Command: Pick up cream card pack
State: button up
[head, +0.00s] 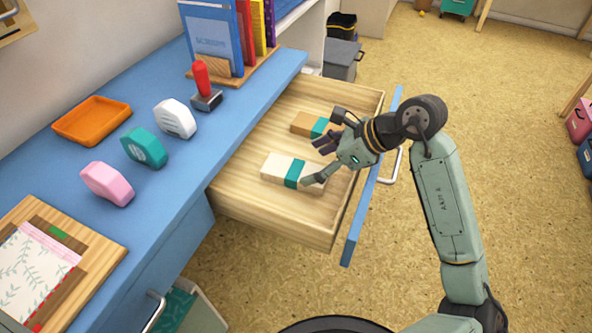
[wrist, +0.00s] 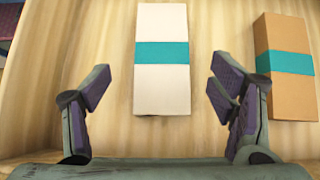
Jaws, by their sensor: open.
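The cream card pack (head: 279,168) with a teal band lies flat in the open wooden drawer, nearer the front-left part of it. In the wrist view the cream card pack (wrist: 162,85) is centred, ahead of and between my open fingers. My gripper (head: 318,163) is over the drawer at the pack's right end. In the wrist view my gripper (wrist: 160,92) is open and empty, one finger on each side of the pack's near end. I cannot tell whether the fingers touch it.
A brown card pack (head: 309,124) with a teal band lies further back in the drawer (head: 240,190), right of the cream one in the wrist view. The blue drawer front (head: 358,222) stands below my arm.

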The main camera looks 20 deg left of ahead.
aim_at(295, 169)
jog(key=p+x, duration=0.1)
jog(key=x, duration=0.3)
jog(key=shift+w+a, duration=0.1)
jog(key=shift+a, duration=0.15)
jog(key=shift+a+f+p, duration=0.3)
jog(key=shift+a+f, duration=0.05)
jog(key=shift+f, duration=0.1)
jog(key=shift+c, duration=0.6)
jog(key=c, duration=1.2)
jog(key=shift+c, duration=0.4)
jog(key=shift+r, duration=0.15)
